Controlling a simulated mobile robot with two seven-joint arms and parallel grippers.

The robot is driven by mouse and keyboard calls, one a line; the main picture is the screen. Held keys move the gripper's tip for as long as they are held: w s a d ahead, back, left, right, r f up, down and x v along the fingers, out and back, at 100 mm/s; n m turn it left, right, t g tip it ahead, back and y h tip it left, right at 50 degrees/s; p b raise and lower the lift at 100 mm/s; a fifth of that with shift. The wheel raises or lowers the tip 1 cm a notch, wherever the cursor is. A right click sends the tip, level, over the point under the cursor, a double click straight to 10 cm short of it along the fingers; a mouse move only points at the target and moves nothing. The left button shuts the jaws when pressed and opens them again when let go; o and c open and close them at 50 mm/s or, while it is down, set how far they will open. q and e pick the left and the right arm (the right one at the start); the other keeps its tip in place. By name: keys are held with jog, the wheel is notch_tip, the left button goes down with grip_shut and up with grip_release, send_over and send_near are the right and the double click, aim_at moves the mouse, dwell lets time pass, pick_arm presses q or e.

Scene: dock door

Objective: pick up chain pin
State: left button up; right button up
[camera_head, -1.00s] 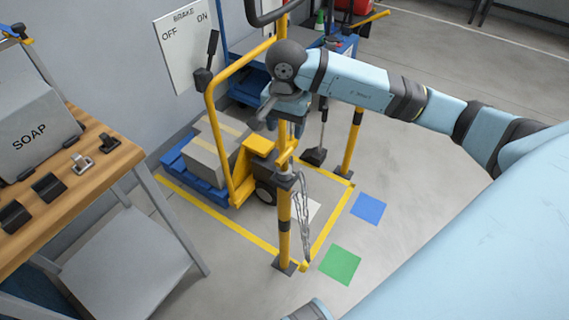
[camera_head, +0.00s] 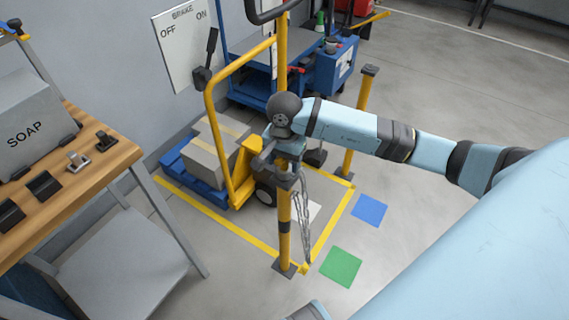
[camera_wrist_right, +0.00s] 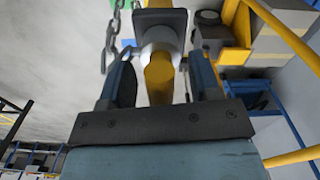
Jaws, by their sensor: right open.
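The chain pin (camera_wrist_right: 158,76) appears as a yellow piece with a pale collar at a dark square post cap (camera_wrist_right: 160,22) in the right wrist view. My right gripper (camera_wrist_right: 162,80) is open, with one finger on each side of the yellow piece. I cannot tell whether either finger touches it. In the head view my right gripper (camera_head: 284,160) is just above the near yellow post's cap (camera_head: 285,182) and largely hides the pin. The chain (camera_head: 303,215) hangs beside this post and also shows in the right wrist view (camera_wrist_right: 112,32). My left gripper is not in view.
A yellow hand truck (camera_head: 222,120) with a box (camera_head: 210,150) stands close behind the near post. Another yellow post (camera_head: 358,125) stands at right. A wooden bench (camera_head: 75,187) is at left. The floor right of the coloured squares is clear.

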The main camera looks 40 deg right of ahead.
grip_shut()
jog(key=shift+r, duration=0.1)
